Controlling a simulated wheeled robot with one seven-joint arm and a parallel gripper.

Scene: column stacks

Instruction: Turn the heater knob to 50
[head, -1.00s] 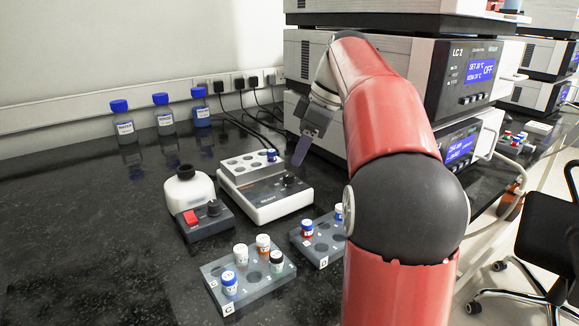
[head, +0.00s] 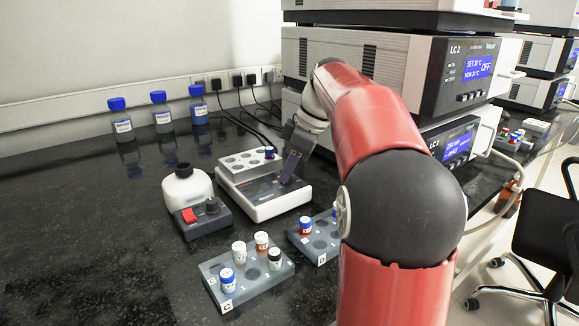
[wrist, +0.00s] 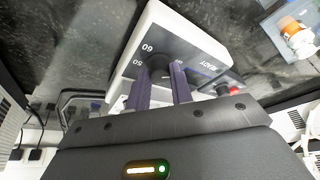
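The heater (head: 262,208) is a white unit with a dark front panel and a grey block of wells at its back. A blue-capped vial (head: 269,153) stands in that block. My gripper (head: 287,181) points down at the right part of the panel and hides the knob in the head view. In the wrist view, the dark knob (wrist: 159,66) is between or just beyond my two purple fingertips, which are apart. Contact with it cannot be made out. The dial marks 60 and 50 show beside it on the heater's panel (wrist: 185,48). The knob's pointer is not clear.
A white bottle (head: 187,188) and a small box with a red switch and black knob (head: 203,219) stand left of the heater. Vial racks (head: 240,290) (head: 318,248) are in front. Instruments (head: 400,60) rise behind my arm.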

